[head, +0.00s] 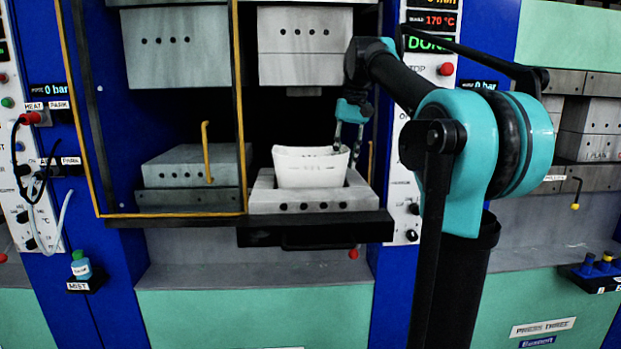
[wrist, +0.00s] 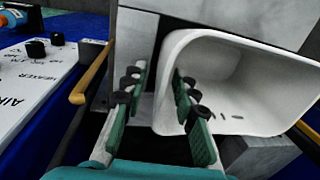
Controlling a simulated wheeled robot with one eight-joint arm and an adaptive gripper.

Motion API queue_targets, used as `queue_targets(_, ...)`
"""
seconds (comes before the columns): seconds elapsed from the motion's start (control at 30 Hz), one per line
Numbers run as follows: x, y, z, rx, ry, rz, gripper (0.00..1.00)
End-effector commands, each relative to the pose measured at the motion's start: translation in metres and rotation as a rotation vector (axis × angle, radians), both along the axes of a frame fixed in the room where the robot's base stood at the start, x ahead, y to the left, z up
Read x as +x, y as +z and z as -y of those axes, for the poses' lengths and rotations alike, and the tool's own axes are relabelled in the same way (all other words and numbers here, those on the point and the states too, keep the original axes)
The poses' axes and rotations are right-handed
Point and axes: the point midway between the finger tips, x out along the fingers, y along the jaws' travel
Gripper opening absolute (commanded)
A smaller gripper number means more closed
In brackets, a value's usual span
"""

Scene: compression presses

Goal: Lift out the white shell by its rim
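The white shell (head: 308,170) sits upright in the grey lower mould block (head: 315,199) of the open middle press. It is a deep, open-topped tub with a rounded rim. My gripper (head: 347,147) points down at the shell's right end in the head view. In the wrist view the shell (wrist: 245,85) lies to the right, its hollow facing the camera. My gripper (wrist: 160,73) is open there, with one green finger over the shell's inner side and the other outside its near wall. A gap shows between that wall and the outer finger. The shell's lower part is hidden in the mould.
The upper mould block (head: 305,48) hangs above the shell. A second lower block (head: 190,168) lies to the left behind a yellow-edged door frame (head: 242,110). The control panel (head: 425,100) stands close on the right and reads DONE. A yellow handle (wrist: 92,73) is near my gripper.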

Motion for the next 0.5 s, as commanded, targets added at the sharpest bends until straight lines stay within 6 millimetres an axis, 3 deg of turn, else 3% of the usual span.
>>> queue_targets(0.2,0.0,-0.022,-0.003,0.0,0.0,0.0,0.28)
queue_targets(0.43,0.0,-0.024,-0.003,0.0,0.0,0.0,0.28)
queue_targets(0.5,0.0,-0.024,-0.003,0.0,0.0,0.0,0.22)
